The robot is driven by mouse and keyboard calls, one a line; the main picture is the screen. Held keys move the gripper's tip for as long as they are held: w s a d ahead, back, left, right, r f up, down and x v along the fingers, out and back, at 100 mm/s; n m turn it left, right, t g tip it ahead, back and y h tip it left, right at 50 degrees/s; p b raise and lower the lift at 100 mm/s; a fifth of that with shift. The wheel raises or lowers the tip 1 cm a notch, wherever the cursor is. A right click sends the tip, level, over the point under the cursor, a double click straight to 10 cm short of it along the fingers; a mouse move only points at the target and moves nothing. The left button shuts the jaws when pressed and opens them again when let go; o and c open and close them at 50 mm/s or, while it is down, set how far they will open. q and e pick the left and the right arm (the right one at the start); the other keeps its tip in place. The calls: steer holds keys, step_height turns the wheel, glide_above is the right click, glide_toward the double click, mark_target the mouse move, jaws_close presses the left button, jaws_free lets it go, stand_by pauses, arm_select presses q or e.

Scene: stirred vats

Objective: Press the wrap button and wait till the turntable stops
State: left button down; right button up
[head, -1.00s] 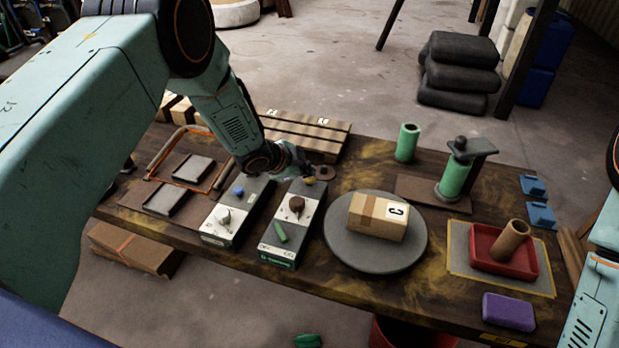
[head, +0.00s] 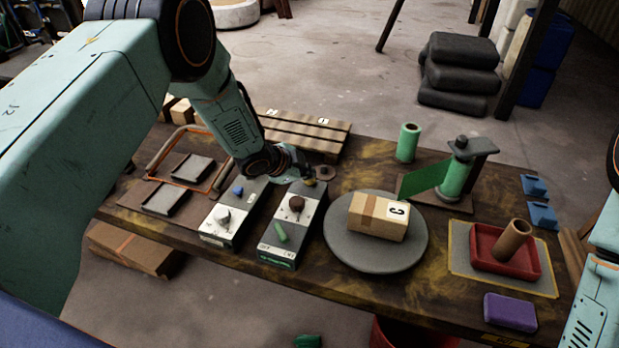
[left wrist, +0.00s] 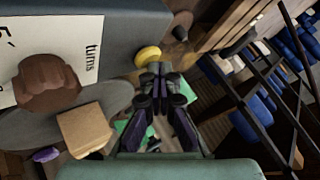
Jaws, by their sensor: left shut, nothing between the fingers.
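My left gripper (head: 308,178) is shut and empty at the far end of the control box with the brown knob (head: 296,204). In the left wrist view its fingertips (left wrist: 160,70) are beside the yellow button (left wrist: 148,55); I cannot tell whether they touch it. The grey turntable (head: 348,256) carries a cardboard carton (head: 377,216) with a C label. My right gripper is out of view.
A second box with a blue button (head: 238,190) stands to the left. A loose green roll (head: 408,142) stands at the back. A red tray (head: 484,262) with a cardboard tube and a purple block (head: 509,310) are at the right.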

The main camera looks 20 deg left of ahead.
arm_select(q)
steer(key=shift+f, duration=0.2)
steer(key=shift+r, duration=0.1)
steer(key=shift+r+p, duration=0.85)
steer(key=shift+r, duration=0.15)
